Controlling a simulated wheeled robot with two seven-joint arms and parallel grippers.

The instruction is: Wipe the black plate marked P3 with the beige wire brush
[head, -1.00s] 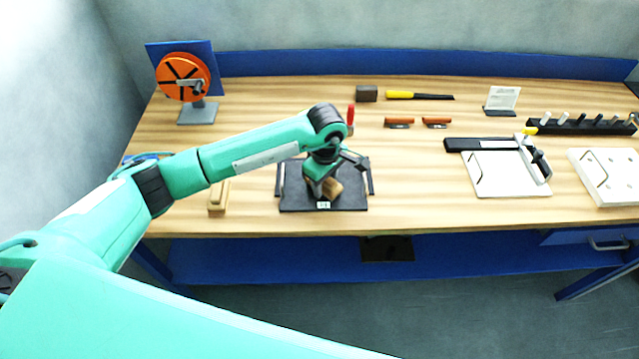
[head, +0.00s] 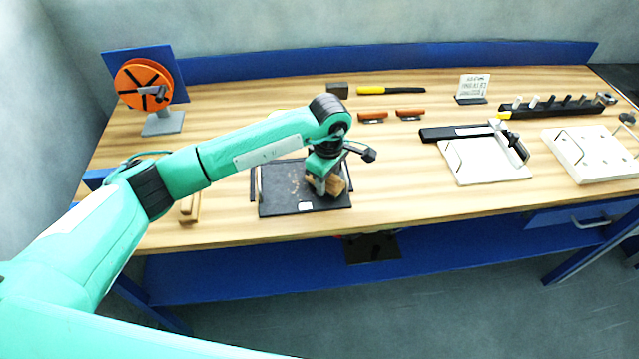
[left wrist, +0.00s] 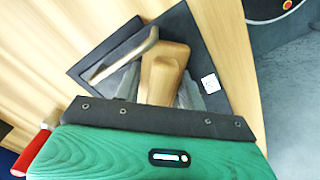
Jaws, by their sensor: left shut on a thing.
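The black plate (head: 280,195) lies near the front edge of the bench, with a small white label (head: 305,206) at its front; the label's text is too small to read. Pale specks show on its bare left part. My left gripper (head: 324,187) is shut on the beige wooden brush (head: 338,186), over the right part of the plate. In the left wrist view the brush (left wrist: 163,70) sits between the fingers above the plate (left wrist: 190,30). Its bristles are hidden, so I cannot tell whether they touch the plate. My right gripper is out of view.
A wooden block (head: 190,208) stands left of the plate. A bar runs along the plate's left side. Behind are a dark block (head: 337,90), a yellow-handled tool (head: 390,90) and two red-handled tools. A white board with a clamp (head: 485,162) stands to the right.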

